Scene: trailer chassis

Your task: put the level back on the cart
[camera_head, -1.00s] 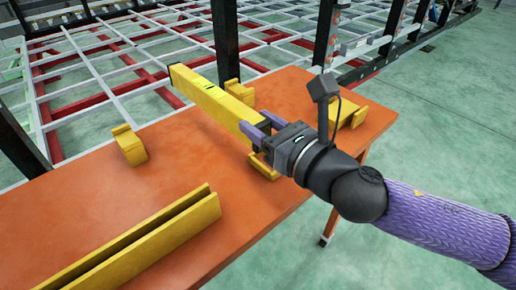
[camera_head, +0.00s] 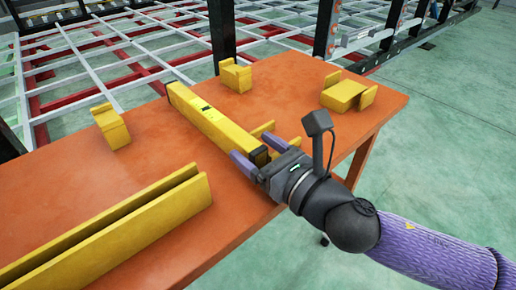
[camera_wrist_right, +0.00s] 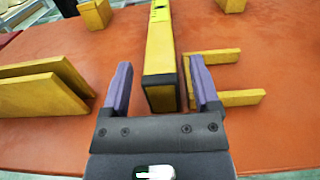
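The level (camera_head: 205,118) is a long yellow bar with a dark end cap. It appears to lie flat on the orange top of the cart (camera_head: 165,160), among yellow brackets. My right gripper (camera_head: 259,155) is at the level's near end. In the right wrist view, its purple fingers (camera_wrist_right: 161,88) stand apart on either side of the level (camera_wrist_right: 160,50), with a gap on each side. My left gripper is not in view.
Yellow brackets stand on the cart at left (camera_head: 112,126), back (camera_head: 236,76) and right (camera_head: 348,94). Another lies close right of the level (camera_wrist_right: 228,78). A long yellow channel (camera_head: 110,235) is at front left. A metal frame (camera_head: 130,50) lies behind.

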